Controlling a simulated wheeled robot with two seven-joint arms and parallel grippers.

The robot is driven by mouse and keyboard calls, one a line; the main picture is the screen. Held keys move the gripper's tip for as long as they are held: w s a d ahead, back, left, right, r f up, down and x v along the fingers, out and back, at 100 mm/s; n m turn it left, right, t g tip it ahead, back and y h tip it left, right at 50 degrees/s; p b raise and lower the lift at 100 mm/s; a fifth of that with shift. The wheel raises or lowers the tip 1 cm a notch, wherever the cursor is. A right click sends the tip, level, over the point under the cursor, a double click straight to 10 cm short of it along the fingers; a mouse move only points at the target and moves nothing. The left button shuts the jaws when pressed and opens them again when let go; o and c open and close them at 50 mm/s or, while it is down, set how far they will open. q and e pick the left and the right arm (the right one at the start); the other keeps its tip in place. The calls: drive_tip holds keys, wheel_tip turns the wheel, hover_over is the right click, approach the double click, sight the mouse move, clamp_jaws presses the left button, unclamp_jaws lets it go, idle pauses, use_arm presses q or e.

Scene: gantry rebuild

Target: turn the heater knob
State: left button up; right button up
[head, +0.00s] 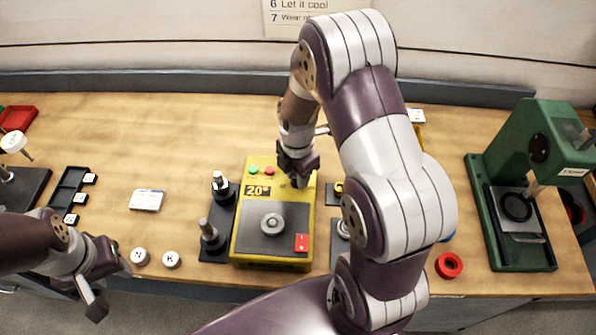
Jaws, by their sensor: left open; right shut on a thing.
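The yellow heater (242,235) stands on the bench in the middle, with a display, a green and a red light, a red switch and a dark top plate. A round metal part sits on that plate. My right gripper (298,181) reaches down to the heater's back right corner and is shut on the heater knob, which its fingers mostly hide. I cannot tell the knob's angle. My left gripper (112,288) is open and empty at the bench's front left edge, apart from the heater.
Black stands with metal posts (208,235) are close at the heater's left. White caps (171,259) lie near my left gripper. A green press (511,170) stands at the right, with a red ring (449,265) before it. My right arm hides the bench right of the heater.

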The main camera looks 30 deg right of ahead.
drive_tip(key=m+p, duration=0.1)
drive_tip(key=m, duration=0.5)
drive_tip(key=shift+r, duration=0.1)
drive_tip(key=m+p, duration=0.1)
drive_tip(key=m, duration=0.5)
drive_tip(key=shift+m, duration=0.4)
drive_tip(key=m, duration=0.6)
drive_tip(key=shift+w+r+p, duration=0.1)
drive_tip(key=shift+p, duration=0.3)
drive_tip(key=m, duration=0.5)
drive_tip(key=shift+w+m, duration=0.1)
drive_tip(key=shift+m, duration=0.2)
drive_tip(key=o, duration=1)
drive_tip(key=shift+o, duration=0.2)
